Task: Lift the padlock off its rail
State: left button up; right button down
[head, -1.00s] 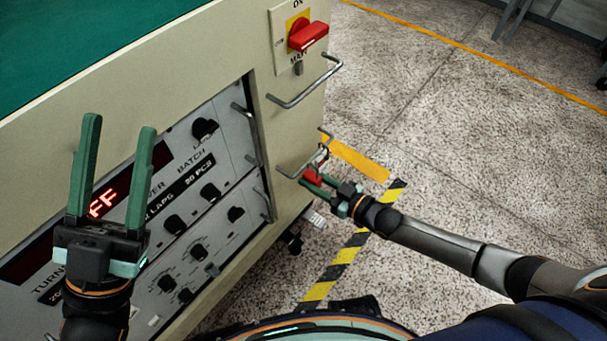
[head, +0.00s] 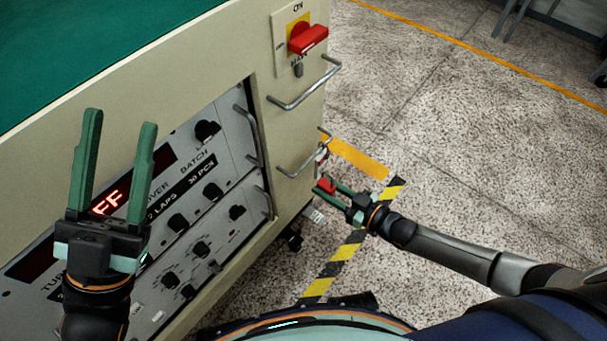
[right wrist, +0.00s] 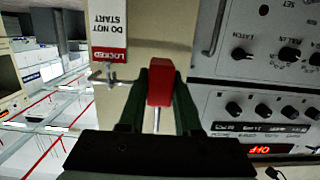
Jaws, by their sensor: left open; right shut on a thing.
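The red padlock (head: 325,186) is between the fingertips of my right gripper (head: 331,186). In the right wrist view the padlock (right wrist: 160,84) sits squarely between the two green fingers, with a thin metal rod showing below it. The lower metal rail (head: 298,167) on the cabinet's end panel is up and left of the padlock. A gap shows between them, and I see no contact. A red and white "LOCKED DO NOT START" tag (right wrist: 109,28) is near a metal rail end in the wrist view. My left gripper (head: 120,120) is open and empty before the cabinet front.
The cream cabinet (head: 235,65) carries a control panel with knobs and a red display. Above the lower rail are a second rail (head: 305,90) and a red rotary switch (head: 308,40). Speckled floor with striped tape (head: 347,250) lies open to the right.

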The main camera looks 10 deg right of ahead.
aim_at(334, 190)
jog(key=s+d+r+p, duration=0.1)
jog(key=s, duration=0.1)
jog(key=s+d+r+p, duration=0.1)
jog(key=s+d+p, duration=0.1)
jog(key=shift+r+p, duration=0.1)
jog(key=shift+p, duration=0.2)
jog(key=shift+r+p+v, duration=0.2)
jog(key=shift+p+v, duration=0.55)
jog(key=shift+v, duration=0.75)
